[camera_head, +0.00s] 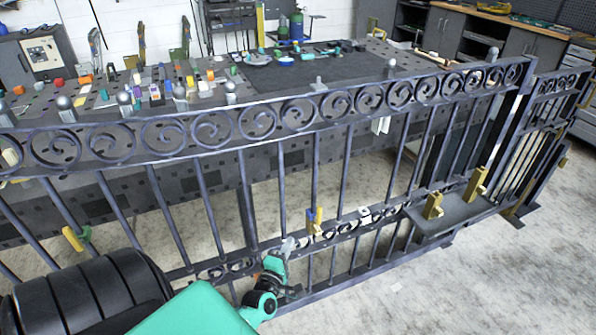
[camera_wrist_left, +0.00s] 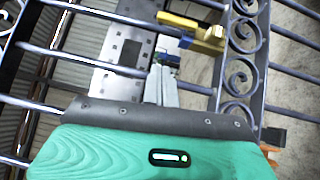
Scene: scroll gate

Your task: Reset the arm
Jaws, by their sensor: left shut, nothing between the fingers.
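My left arm comes in from the lower left in the head view. My left gripper (camera_head: 287,245) is shut and empty in front of the dark metal scroll gate (camera_head: 246,190), close to its lower scroll band. The wrist view shows the two grey fingertips (camera_wrist_left: 160,85) together, with gate bars around them. A yellow and blue piece (camera_head: 315,221) on the gate is just above and right of the gripper, and a yellow piece (camera_wrist_left: 195,35) shows beyond the fingertips in the wrist view. Whether the gripper touches the gate is unclear. My right gripper is not in view.
Behind the gate stands a long dark workbench (camera_head: 330,88) with many small coloured parts. A grey shelf (camera_head: 455,214) with yellow brackets is on the gate's right. The concrete floor (camera_head: 480,280) at lower right is clear.

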